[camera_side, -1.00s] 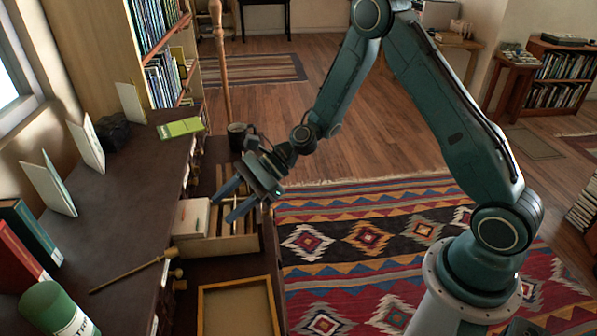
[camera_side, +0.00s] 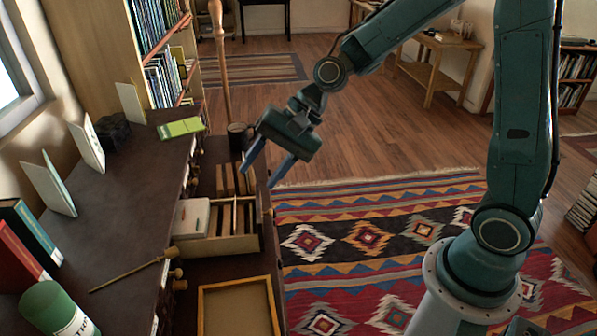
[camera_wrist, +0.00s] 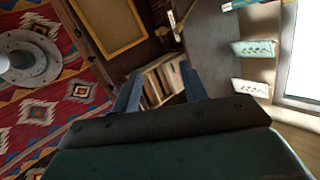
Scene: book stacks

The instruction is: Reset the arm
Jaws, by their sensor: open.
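My gripper (camera_side: 262,168) is open and empty in the side view. Its two blue-grey fingers point down, above the right part of a wooden divided box (camera_side: 232,243) and the rug's left edge. In the wrist view the fingers of my gripper (camera_wrist: 160,92) are spread apart, with the divided box (camera_wrist: 160,78) beyond and between them. Nothing is held between the fingers.
A dark desk (camera_side: 115,235) on the left holds upright cards (camera_side: 47,185), a green packet (camera_side: 181,128), a thin stick (camera_side: 125,275) and a green canister (camera_side: 58,308). A dark mug (camera_side: 238,138) stands behind the box. A shallow wooden tray (camera_side: 238,308) lies in front. The patterned rug (camera_side: 370,250) is clear.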

